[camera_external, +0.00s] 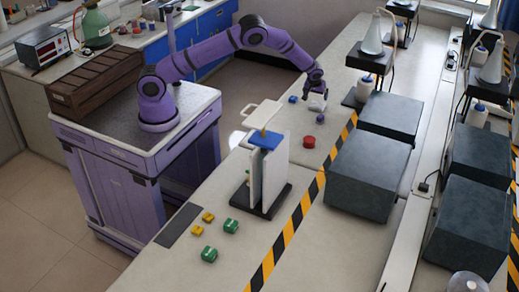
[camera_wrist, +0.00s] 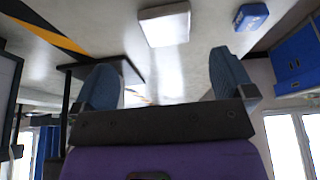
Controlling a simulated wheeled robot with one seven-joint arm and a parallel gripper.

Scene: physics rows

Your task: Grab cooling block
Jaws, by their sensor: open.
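No thing is labelled as the cooling block, so I cannot tell for certain which one it is. A small blue block (camera_external: 292,99) lies on the bench just left of my gripper (camera_external: 315,102). The blue block also shows in the wrist view (camera_wrist: 250,15), at the top right, with pale marks on its face. A flat white box (camera_external: 262,113) sits further left; a white box also shows in the wrist view (camera_wrist: 164,24). My gripper is over the bench with its fingers (camera_wrist: 165,82) wide apart and nothing seen between them.
A red round thing (camera_external: 309,142) lies near my gripper. A stand with upright white panels and a blue top (camera_external: 266,139) is nearer the camera. Green blocks (camera_external: 231,226) and yellow blocks (camera_external: 208,217) lie in front. Dark boxes (camera_external: 368,172) stand beyond the striped tape (camera_external: 290,228).

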